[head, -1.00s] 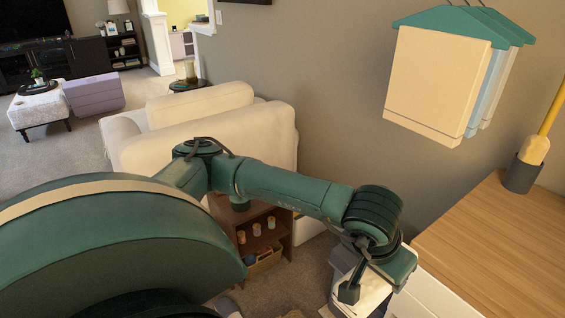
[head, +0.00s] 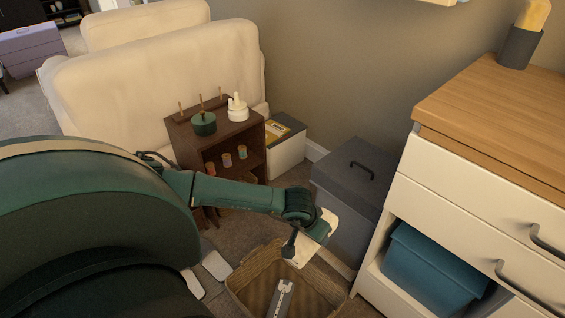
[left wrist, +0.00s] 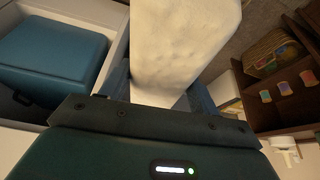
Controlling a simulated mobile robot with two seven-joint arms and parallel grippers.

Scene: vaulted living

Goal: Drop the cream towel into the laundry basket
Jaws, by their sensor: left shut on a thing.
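The cream towel (head: 303,252) hangs from my left gripper (head: 301,236), partly hidden behind it in the head view. In the left wrist view the towel (left wrist: 185,45) stretches away from the jaws of my left gripper (left wrist: 150,98), which are shut on it. The laundry basket (head: 244,284) is a brown woven, open-topped box on the floor, at the bottom of the head view. The towel is above the basket's far rim, apart from the basket floor. My right gripper is not in view.
A narrow light-grey object (head: 283,297) shows inside the basket; I cannot tell what it is. A grey lidded bin (head: 350,185) stands behind the basket. A white dresser (head: 470,185) with a blue bin (head: 432,268) is at right. A brown shelf (head: 190,150) is behind my arm.

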